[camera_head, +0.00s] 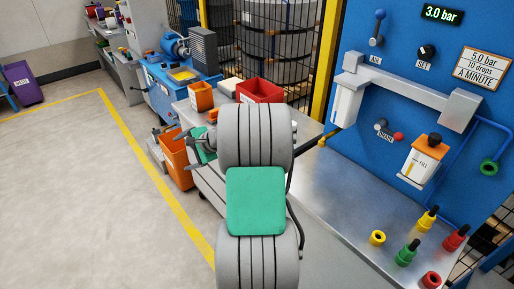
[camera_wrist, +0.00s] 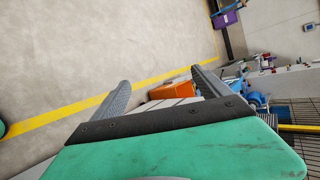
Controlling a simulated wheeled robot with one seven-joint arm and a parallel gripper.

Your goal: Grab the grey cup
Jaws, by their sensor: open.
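My gripper (camera_wrist: 160,77) is open, with two grey ribbed fingers apart and nothing between them in the wrist view. In the head view my gripper (camera_head: 166,139) shows small beyond my arm, left of the blue panel and apart from it. I cannot single out a grey cup with certainty. A pale grey cup-shaped body (camera_head: 345,104) hangs under the left end of the silver bracket (camera_head: 412,90) on the panel. A white container with an orange cap (camera_head: 423,158), marked FILL, sits lower right of it.
The metal bench (camera_head: 345,190) holds yellow, green and red fittings (camera_head: 406,252) at its right. An orange bin (camera_head: 177,160) and a red bin (camera_head: 260,90) are near my arm. A wire fence (camera_head: 270,45) stands behind. Open floor (camera_head: 70,180) lies left.

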